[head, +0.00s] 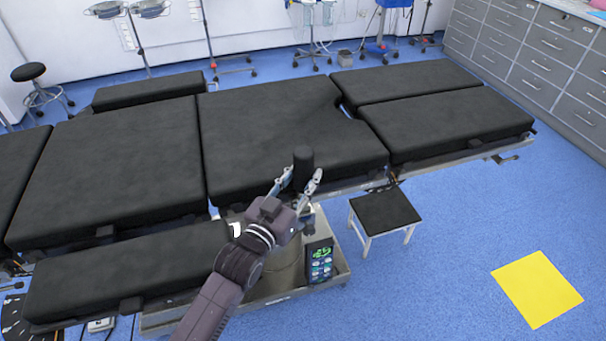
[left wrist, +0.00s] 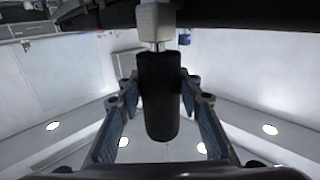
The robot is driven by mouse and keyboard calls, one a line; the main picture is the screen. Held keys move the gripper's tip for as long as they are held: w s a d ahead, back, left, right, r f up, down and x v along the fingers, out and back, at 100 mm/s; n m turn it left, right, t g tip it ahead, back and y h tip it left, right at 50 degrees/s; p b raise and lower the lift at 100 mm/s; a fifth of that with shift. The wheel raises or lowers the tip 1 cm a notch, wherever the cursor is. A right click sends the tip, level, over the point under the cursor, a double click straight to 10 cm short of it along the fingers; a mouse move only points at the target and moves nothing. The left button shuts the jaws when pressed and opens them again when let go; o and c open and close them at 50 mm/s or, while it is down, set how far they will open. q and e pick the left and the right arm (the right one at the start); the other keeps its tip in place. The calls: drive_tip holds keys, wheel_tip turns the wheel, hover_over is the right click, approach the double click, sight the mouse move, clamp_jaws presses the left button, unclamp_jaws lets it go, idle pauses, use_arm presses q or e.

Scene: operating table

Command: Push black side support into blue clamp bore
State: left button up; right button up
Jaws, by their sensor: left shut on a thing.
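The black side support (head: 303,160) is a dark rounded cylinder at the near edge of the operating table. My left gripper (head: 301,176) is shut on it, with one finger on each side. In the left wrist view the black side support (left wrist: 159,95) stands between the two blue-padded fingers of my left gripper (left wrist: 160,92). A short metal rod joins it to a pale block (left wrist: 155,20) above. A small blue piece (left wrist: 184,37) shows beside the rod; I cannot tell if it is the blue clamp. No clamp bore is visible. My right gripper is not in view.
The black-padded operating table (head: 265,120) fills the middle, with its side rail along the near edge. A small black-topped stool (head: 385,210) stands right of my left gripper. A dark control panel (head: 320,260) lies on the table base.

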use_arm(q)
drive_tip(key=o, duration=1.4)
drive_tip(key=shift+f, duration=0.25)
drive_tip(key=v, duration=1.2)
